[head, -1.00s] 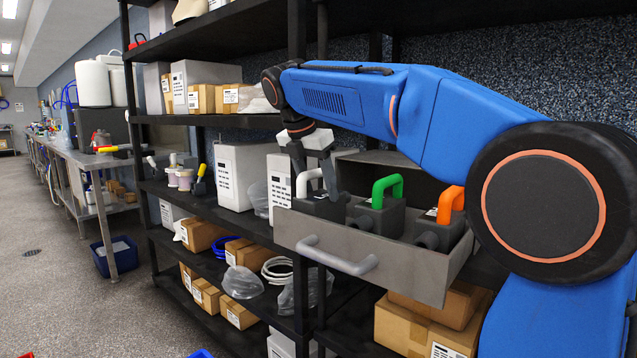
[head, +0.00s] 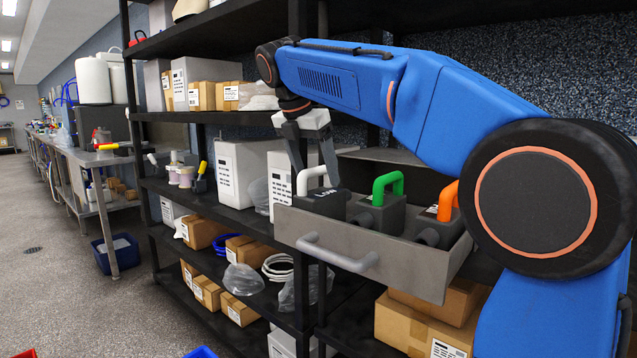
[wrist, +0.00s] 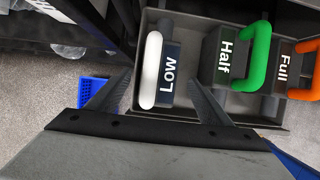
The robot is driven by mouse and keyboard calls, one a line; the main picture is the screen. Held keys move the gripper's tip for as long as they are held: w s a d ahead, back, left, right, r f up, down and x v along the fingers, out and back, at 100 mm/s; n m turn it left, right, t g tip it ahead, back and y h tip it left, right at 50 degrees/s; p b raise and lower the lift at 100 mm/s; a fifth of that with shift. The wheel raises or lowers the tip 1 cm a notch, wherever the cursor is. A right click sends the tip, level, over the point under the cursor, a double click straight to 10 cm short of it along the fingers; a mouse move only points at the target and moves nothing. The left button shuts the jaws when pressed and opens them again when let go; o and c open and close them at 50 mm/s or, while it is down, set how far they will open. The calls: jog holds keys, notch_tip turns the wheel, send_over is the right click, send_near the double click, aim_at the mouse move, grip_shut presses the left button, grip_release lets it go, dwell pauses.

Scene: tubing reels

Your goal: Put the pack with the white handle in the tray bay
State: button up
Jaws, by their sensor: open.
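The pack with the white handle (head: 312,178) sits in the open drawer (head: 365,247), at its left end. In the wrist view the white handle (wrist: 151,70) stands up beside a "Low" label. My gripper (head: 315,170) is open above this pack. In the wrist view my gripper (wrist: 155,85) has one finger on each side of the white handle, apart from it. A pack with a green handle (head: 378,212), labelled "Half", sits in the middle. A pack with an orange handle (head: 440,225), labelled "Full", sits at the right. I cannot make out a tray bay.
The drawer has a grey bar handle (head: 337,254) in front. Shelves around it hold cardboard boxes (head: 205,233), white boxes (head: 240,170) and tubing coils (head: 278,266). A blue bin (head: 115,255) stands on the floor at left. The aisle floor (head: 75,310) is mostly clear.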

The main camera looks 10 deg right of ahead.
jog(key=v, duration=0.8)
jog(key=shift+r, duration=0.15)
